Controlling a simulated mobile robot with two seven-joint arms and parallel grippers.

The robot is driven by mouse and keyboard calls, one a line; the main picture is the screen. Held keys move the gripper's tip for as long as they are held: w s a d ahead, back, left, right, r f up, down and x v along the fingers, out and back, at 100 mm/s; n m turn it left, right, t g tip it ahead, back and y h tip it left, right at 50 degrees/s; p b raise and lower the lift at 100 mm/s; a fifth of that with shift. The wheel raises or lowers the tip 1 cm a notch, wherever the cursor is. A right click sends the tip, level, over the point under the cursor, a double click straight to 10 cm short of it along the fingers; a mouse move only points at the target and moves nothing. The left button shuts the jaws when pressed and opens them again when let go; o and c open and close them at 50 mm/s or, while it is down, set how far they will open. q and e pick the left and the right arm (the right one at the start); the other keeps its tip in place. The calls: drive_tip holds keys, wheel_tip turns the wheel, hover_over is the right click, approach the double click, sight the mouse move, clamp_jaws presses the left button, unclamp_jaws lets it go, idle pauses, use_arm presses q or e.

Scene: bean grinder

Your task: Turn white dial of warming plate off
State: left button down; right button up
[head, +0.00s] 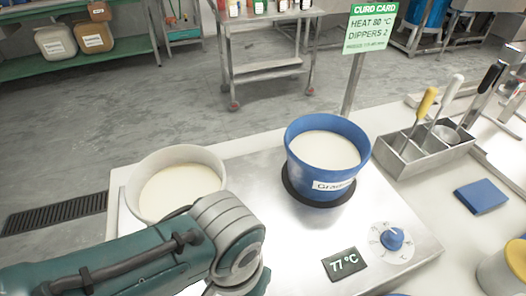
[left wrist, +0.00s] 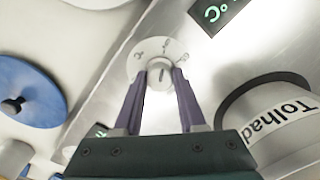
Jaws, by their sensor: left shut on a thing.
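The white dial (left wrist: 158,57) shows in the left wrist view, with a light scale disc around its knob and a dark pointer line on the knob. My left gripper (left wrist: 162,80) is shut on the knob, one purple finger on each side. In the head view my left arm covers this dial and the gripper's fingertips. The warming plate (head: 270,240) is a metal slab. It carries a white pot (head: 178,215) of pale liquid at left and a blue pot (head: 325,172) on a dark ring. A blue dial (head: 393,238) sits at its front right. My right gripper is not in view.
A display (head: 345,264) reads 77 °C beside the blue dial. A metal holder (head: 425,150) with dippers, a blue block (head: 481,196) and a sign (head: 372,27) stand around the plate. In the left wrist view, a labelled pot (left wrist: 285,125) is close at right and a blue lid (left wrist: 30,90) at left.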

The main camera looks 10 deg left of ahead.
use_arm(q)
drive_tip(key=shift+c, duration=2.4)
unclamp_jaws()
wheel_tip(320, 180, up, 9)
drive_tip(key=p, duration=0.4)
drive_tip(key=shift+f, duration=0.1)
drive_tip(key=shift+r+p, duration=0.35)
drive_tip(key=shift+r, duration=0.25)
